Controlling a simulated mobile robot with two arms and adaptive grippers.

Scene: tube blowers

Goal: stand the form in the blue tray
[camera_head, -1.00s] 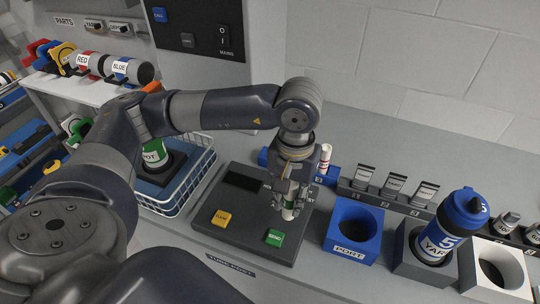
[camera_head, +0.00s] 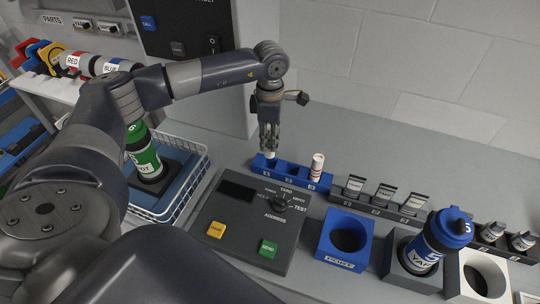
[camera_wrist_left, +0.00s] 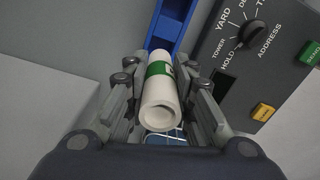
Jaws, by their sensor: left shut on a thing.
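The form is a rolled white paper with a green band (camera_wrist_left: 160,85), seen end-on in the left wrist view. My left gripper (camera_head: 269,148) is shut on it, with a finger on each side, pointing down over the left end of the blue tray (camera_head: 292,177). The form's lower end shows as a small white bit below the fingers in the head view. I cannot tell whether it is inside the left slot or just above it. The tray also shows in the left wrist view (camera_wrist_left: 166,30), beyond the form. My right gripper is not in view.
A red-marked roll (camera_head: 317,167) stands in the tray's right end. A dark console (camera_head: 250,215) with a knob (camera_head: 280,201) lies in front. A blue PORT block (camera_head: 345,240), a blue YARD canister (camera_head: 437,238) and dark label holders (camera_head: 385,195) stand to the right.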

